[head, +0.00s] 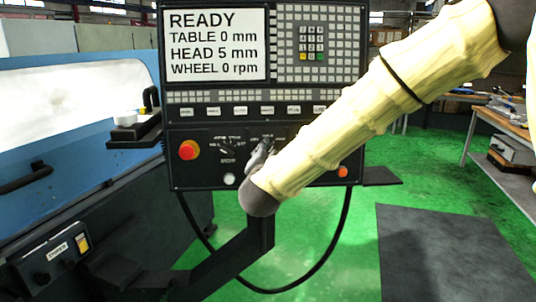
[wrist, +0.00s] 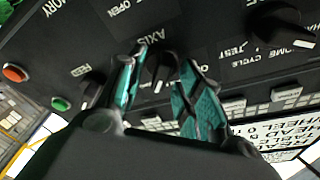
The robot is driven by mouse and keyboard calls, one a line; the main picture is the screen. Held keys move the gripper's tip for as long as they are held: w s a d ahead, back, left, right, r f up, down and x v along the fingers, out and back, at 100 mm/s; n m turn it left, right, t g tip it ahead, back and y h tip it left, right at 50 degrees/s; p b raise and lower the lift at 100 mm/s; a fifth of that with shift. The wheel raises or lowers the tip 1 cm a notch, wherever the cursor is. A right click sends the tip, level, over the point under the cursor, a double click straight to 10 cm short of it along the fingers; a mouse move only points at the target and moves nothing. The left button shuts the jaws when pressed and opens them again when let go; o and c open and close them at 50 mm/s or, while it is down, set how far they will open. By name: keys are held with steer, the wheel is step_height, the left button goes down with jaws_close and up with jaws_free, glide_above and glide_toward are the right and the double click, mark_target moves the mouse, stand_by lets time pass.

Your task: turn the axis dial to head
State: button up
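The axis dial (wrist: 160,68) is a black knob with a white pointer mark, below an upside-down AXIS label (wrist: 144,36) in the wrist view. The mark points toward the bottom of that picture. My gripper (wrist: 165,57) has its two teal fingers on either side of the dial, with dark gaps showing. It looks open around the knob; contact cannot be told. In the head view my gripper (head: 258,155) is at the lower middle of the control panel (head: 215,165), and my arm hides the dial. The screen (head: 214,45) reads READY, TABLE 0 mm, HEAD 5 mm, WHEEL 0 rpm.
Another black dial (wrist: 280,28) is at the upper right of the wrist view. A red button (wrist: 15,73) and a green button (wrist: 61,103) are at the left. In the head view a red button (head: 189,150) and the blue machine (head: 70,110) are left of my arm.

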steer(key=shift+s+a, duration=0.1)
steer(key=shift+s, duration=0.05)
steer(key=s, duration=1.1)
steer(key=shift+s+a, duration=0.35)
steer(key=shift+a, duration=0.05)
steer(key=s+d+f+n+g+y+p, duration=0.1)
steer(key=s+d+f+n+g, duration=0.15)
steer(key=f, duration=0.95)
steer(key=s+d+f+n+g, duration=0.1)
steer(key=s+d+f+g, duration=0.2)
steer(key=f, duration=1)
steer(key=s+d+f+n+g+y+p, duration=0.1)
steer(key=s+d+f+n+g, duration=0.2)
steer(key=f, duration=0.9)
steer(key=s+d+f+g, duration=0.3)
steer(key=s+d+f, duration=0.2)
steer(key=s, duration=0.5)
steer(key=s+d+f+n+g+p, duration=0.1)
steer(key=s+d+f+g, duration=0.2)
steer(key=s+f, duration=0.6)
steer(key=s+d+f+n+g, duration=0.1)
steer(key=s+d+f+g, duration=0.2)
steer(key=s+d+f, duration=0.4)
steer(key=s, duration=0.4)
steer(key=shift+s+f+h+p, duration=0.25)
steer(key=shift+s+h+p, duration=0.05)
steer(key=shift+h+p, duration=0.1)
